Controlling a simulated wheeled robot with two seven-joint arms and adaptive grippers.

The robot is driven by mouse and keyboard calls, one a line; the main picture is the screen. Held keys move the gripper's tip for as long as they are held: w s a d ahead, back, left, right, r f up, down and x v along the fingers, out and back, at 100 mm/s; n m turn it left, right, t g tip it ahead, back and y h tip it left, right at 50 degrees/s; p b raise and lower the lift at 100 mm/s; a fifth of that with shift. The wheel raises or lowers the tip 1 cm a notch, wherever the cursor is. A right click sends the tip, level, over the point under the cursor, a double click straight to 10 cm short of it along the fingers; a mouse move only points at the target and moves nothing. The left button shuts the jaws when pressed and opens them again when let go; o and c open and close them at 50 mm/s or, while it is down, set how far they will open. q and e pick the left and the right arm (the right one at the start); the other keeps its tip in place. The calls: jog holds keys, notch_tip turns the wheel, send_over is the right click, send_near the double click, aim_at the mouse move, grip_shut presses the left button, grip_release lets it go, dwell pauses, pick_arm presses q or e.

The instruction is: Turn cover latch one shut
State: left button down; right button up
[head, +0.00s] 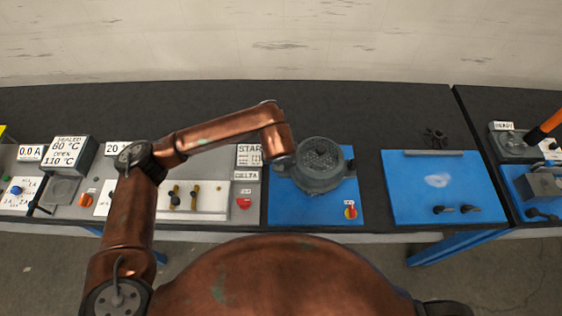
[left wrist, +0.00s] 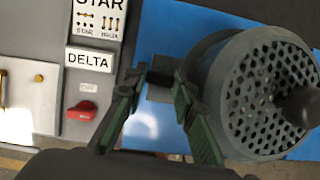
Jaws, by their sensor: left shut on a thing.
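A grey round cover (head: 322,163) with a perforated top sits on a blue plate (head: 287,203); it also shows in the left wrist view (left wrist: 231,92), with a dark round knob (left wrist: 302,106). My left gripper (head: 284,162) is at the cover's left side. In the left wrist view its green fingers (left wrist: 160,84) are on either side of a small dark latch (left wrist: 162,77) at the cover's edge and are shut on it. Most of the latch is hidden, so I cannot tell its angle. A second dark latch (head: 350,164) stands at the cover's right side. My right gripper is out of view.
A panel with a DELTA label (head: 246,175) and a red knob (head: 244,203) lies left of the blue plate. A red and yellow switch (head: 350,212) is at the plate's front right. Another blue board (head: 415,190) lies further right.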

pick_arm(q)
jog(key=shift+n, duration=0.6)
jog(key=c, duration=1.6)
grip_release()
